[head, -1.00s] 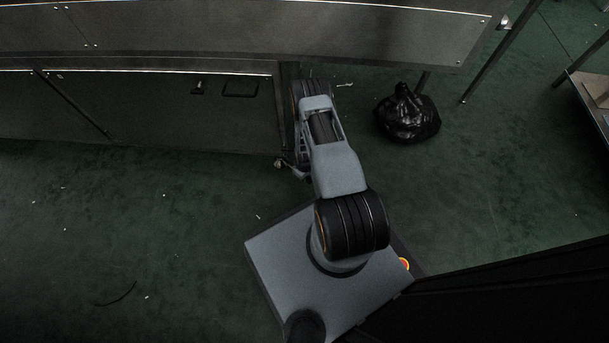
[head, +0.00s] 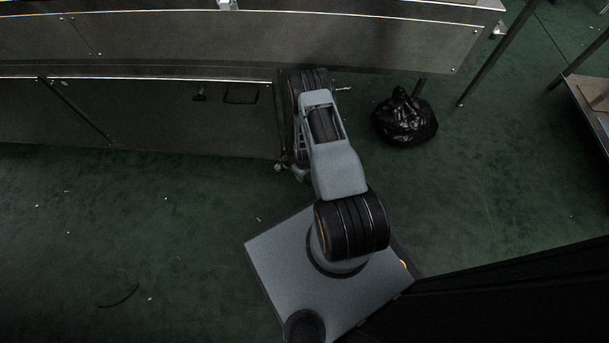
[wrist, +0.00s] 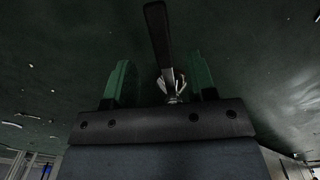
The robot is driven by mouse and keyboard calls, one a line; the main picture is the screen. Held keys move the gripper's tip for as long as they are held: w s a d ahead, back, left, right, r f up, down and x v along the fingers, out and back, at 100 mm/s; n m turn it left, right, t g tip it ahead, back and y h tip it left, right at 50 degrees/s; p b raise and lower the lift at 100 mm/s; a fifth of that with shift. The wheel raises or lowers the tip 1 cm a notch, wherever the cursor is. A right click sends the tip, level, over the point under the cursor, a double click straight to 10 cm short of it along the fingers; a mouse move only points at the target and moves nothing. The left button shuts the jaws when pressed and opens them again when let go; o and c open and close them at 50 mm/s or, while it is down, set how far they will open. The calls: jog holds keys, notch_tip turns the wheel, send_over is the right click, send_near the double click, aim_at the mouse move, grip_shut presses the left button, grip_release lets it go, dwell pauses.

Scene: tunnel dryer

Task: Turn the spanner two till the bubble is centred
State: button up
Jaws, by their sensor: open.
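In the wrist view my gripper (wrist: 160,65) is open, with one green finger on each side. A dark flat bar, which looks like a spanner (wrist: 157,32), runs from the top edge down between the fingers, with visible gaps to both. Its lower end meets a small bright metal fitting (wrist: 173,84) near the gripper's body. I cannot tell which spanner this is. No bubble level can be made out in either view. In the head view my arm hides the gripper.
A long metal dryer housing (head: 170,115) runs along the left and top. A black bag (head: 405,117) lies on the floor right of my arm. Thin legs (head: 483,73) stand beyond it. Green floor (head: 130,230) is mostly open at lower left, with small scraps.

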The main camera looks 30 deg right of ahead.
aim_at(291, 153)
notch_tip(291, 153, up, 9)
jog(key=p, duration=0.3)
jog(key=shift+s+f, duration=0.1)
dwell(0.5)
